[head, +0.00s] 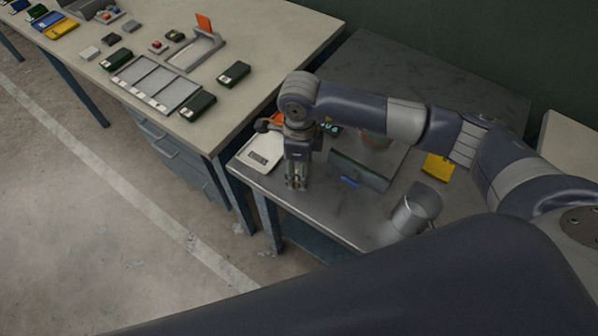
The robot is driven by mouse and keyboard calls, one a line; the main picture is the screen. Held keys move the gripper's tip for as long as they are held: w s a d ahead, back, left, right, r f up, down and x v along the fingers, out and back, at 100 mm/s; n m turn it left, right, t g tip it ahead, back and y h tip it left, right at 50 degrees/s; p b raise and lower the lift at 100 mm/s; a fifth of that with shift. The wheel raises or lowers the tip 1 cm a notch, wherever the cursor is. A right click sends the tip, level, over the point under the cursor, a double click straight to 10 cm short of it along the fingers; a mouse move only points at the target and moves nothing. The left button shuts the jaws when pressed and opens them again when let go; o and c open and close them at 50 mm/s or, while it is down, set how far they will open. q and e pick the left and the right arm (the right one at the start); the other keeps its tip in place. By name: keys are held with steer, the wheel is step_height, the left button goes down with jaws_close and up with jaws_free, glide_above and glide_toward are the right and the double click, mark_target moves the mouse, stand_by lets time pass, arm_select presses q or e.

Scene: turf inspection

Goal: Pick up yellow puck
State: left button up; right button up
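I cannot make out a yellow puck anywhere in the head view. A flat yellow square piece (437,168) lies on the grey metal table at the right, beside my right arm; it does not look round. My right gripper (296,184) points down over the left part of that table, just right of a white scale-like device (261,153). Its fingers are small and seen from above, so I cannot tell whether they are open or hold anything. My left gripper is out of view.
A metal cup (415,210) stands near the grey table's (325,212) front edge. A green upright panel (360,171) and a blue piece (349,182) are right of the gripper. The beige bench (262,72) holds a sectioned tray (156,84) and several dark boxes.

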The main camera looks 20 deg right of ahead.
steer(key=shift+f, duration=1.05)
steer(key=c, duration=1.1)
steer(key=shift+o, duration=0.2)
steer(key=shift+r, duration=0.1)
